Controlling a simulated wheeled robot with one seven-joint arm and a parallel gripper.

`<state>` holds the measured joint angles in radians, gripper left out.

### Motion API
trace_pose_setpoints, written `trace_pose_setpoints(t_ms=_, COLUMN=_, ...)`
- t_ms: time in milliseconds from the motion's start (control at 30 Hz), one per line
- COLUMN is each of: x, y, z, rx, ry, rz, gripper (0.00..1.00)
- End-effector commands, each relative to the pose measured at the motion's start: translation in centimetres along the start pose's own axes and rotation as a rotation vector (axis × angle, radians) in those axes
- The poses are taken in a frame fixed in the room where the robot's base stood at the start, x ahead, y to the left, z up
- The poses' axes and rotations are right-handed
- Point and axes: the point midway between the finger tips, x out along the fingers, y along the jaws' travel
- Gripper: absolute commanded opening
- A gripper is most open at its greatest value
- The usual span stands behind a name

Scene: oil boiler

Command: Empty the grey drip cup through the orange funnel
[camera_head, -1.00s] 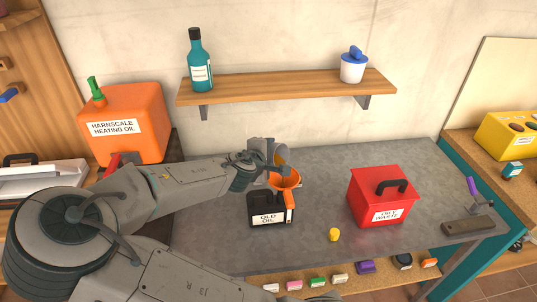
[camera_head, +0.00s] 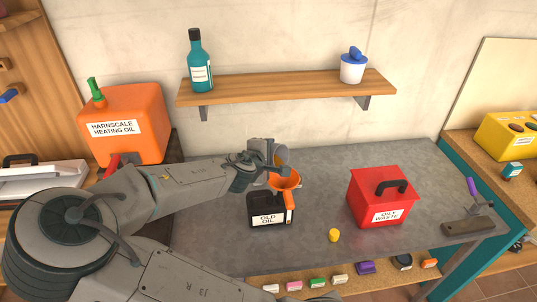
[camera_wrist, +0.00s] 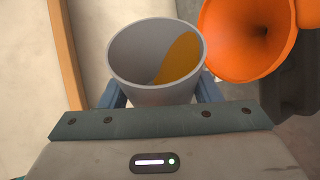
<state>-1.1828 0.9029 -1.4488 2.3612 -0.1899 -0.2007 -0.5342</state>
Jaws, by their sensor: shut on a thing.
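The grey drip cup (camera_wrist: 125,62) is held in my gripper (camera_wrist: 160,95), whose blue fingers close on its sides. Brown-yellow oil (camera_wrist: 178,60) lies against the right side of the cup's inside in the wrist view. In the head view the cup (camera_head: 281,157) is small and partly hidden by my gripper (camera_head: 268,158). The orange funnel (camera_head: 284,180) stands in the top of the black OLD OIL can (camera_head: 265,212). In the wrist view the funnel (camera_wrist: 245,38) is at the upper right, close beside the cup.
A red OILY WASTE bin (camera_head: 375,198) stands to the right on the grey bench (camera_head: 325,165). A small yellow piece (camera_head: 334,235) lies between bin and can. A wooden shelf (camera_head: 290,86) spans the wall above. The orange HARNSCALE heating oil container (camera_head: 128,128) is at the left.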

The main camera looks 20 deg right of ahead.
Motion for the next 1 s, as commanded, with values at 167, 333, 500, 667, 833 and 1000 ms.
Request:
trace_pose_setpoints(t_ms=167, x=0.06, y=-0.15, z=0.03, rx=0.016, ry=0.006, rz=0.006, gripper=0.32)
trace_pose_setpoints(t_ms=333, x=0.10, y=-0.29, z=0.10, rx=0.049, ry=0.020, rz=0.019, gripper=0.32)
trace_pose_setpoints(t_ms=500, x=0.06, y=-0.19, z=0.10, rx=0.061, ry=0.027, rz=0.025, gripper=0.32)
trace_pose_setpoints(t_ms=667, x=0.05, y=-0.18, z=0.09, rx=0.061, ry=0.027, rz=0.025, gripper=0.32)
trace_pose_setpoints(t_ms=833, x=0.05, y=-0.18, z=0.09, rx=0.060, ry=0.027, rz=0.024, gripper=0.32)
trace_pose_setpoints(t_ms=1000, x=0.06, y=-0.19, z=0.08, rx=0.060, ry=0.027, rz=0.024, gripper=0.32)
